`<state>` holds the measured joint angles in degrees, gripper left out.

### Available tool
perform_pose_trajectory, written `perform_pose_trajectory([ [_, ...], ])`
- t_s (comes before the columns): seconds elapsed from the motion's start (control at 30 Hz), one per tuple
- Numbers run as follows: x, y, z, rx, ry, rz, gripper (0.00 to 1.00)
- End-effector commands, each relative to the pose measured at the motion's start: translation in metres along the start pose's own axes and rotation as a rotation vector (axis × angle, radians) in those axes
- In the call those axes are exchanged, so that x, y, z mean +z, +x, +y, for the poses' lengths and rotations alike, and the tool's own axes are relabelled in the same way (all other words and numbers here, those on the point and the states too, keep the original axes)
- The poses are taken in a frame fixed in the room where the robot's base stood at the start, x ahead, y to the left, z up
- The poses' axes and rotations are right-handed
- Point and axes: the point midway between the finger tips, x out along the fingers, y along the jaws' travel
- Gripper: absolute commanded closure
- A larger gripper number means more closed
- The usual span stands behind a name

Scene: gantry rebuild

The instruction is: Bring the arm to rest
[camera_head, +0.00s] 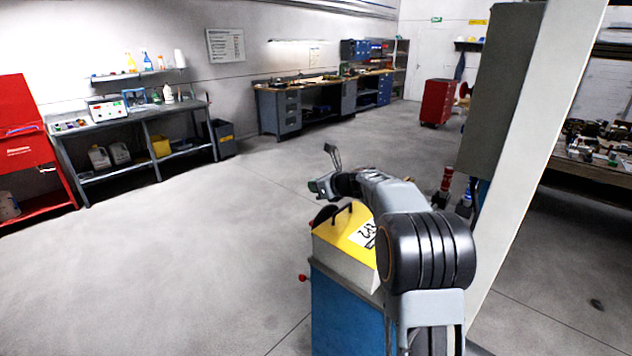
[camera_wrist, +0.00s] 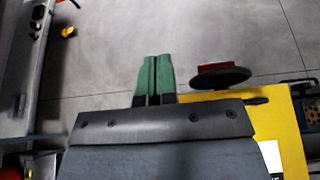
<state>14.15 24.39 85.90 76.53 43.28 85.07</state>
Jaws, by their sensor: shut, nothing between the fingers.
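My gripper (camera_head: 318,187) is at the end of my bent arm, above and just beyond the yellow-topped blue cabinet (camera_head: 345,310) in the head view. In the wrist view, the two green fingers of my gripper (camera_wrist: 154,64) lie side by side, pressed together. Nothing shows between them. Bare grey floor lies beyond the fingertips. A black disc (camera_wrist: 222,78) with a red part on it is to the right of the fingers, by the yellow top (camera_wrist: 285,125). My arm hides part of the cabinet in the head view.
A grey pillar (camera_head: 545,150) with a cabinet (camera_head: 497,90) stands close on the right. A workbench (camera_head: 155,138) and a red cabinet (camera_head: 25,150) stand at left. A long bench (camera_head: 280,108) and a red drawer cart (camera_head: 437,102) stand farther back. The floor at left is clear.

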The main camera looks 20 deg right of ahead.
Motion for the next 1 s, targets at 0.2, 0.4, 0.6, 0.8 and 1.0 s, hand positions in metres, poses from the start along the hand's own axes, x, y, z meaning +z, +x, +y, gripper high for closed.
perform_pose_trajectory([
  [0.2, 0.011, -0.005, 0.001, 0.003, -0.081, 0.001, 1.00],
  [0.4, -0.047, -0.006, 0.018, 0.109, -0.527, 0.170, 1.00],
  [0.6, -0.112, -0.065, 0.090, 0.442, -1.272, 0.377, 1.00],
  [0.8, -0.161, -0.153, 0.162, 0.859, -1.951, 0.465, 1.00],
  [1.0, -0.190, -0.216, 0.201, 1.091, -2.313, 0.520, 1.00],
])
